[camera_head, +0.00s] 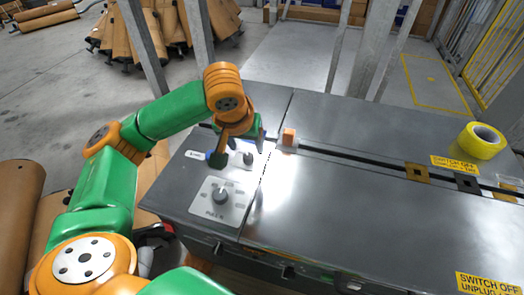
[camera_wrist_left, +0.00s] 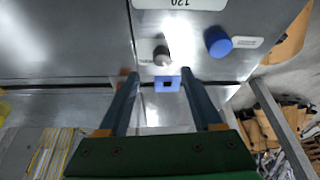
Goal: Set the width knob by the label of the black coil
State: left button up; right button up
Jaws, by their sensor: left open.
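A grey dial knob (camera_head: 221,196) sits on a white plate with printed marks on the grey bench. Beyond it are a smaller grey knob (camera_head: 248,158) and a blue knob (camera_head: 218,158). The wrist view also shows the smaller grey knob (camera_wrist_left: 162,55) and the blue knob (camera_wrist_left: 218,41), with part of the white plate (camera_wrist_left: 180,4) reading 120. My left gripper (camera_wrist_left: 158,76) is open over the bench, its fingertips apart from the knobs; in the head view it (camera_head: 244,136) is partly hidden by its own wrist. No black coil is visible. My right gripper is out of view.
A small orange block (camera_head: 289,138) sits by the bench's long slot. A yellow tape roll (camera_head: 482,140) lies far right, near yellow SWITCH OFF labels (camera_head: 455,162). Brown (camera_head: 417,173) and black (camera_head: 468,183) square pieces sit along the slot. The bench middle is clear.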

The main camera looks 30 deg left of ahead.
aim_at(248, 156)
pick_arm(q)
jog(key=shift+w+a+f, duration=0.1)
jog(key=shift+a+f, duration=0.05)
jog(key=shift+f, duration=0.3)
jog(key=x, duration=0.1)
jog(key=b+x, duration=0.1)
jog(key=x, duration=0.3)
jog(key=shift+s+f+b, duration=0.1)
jog(key=shift+s+b, duration=0.2)
jog(key=shift+b, duration=0.05)
jog(key=shift+w+f, duration=0.1)
jog(key=shift+f, duration=0.1)
jog(key=shift+r, duration=0.1)
grip_shut()
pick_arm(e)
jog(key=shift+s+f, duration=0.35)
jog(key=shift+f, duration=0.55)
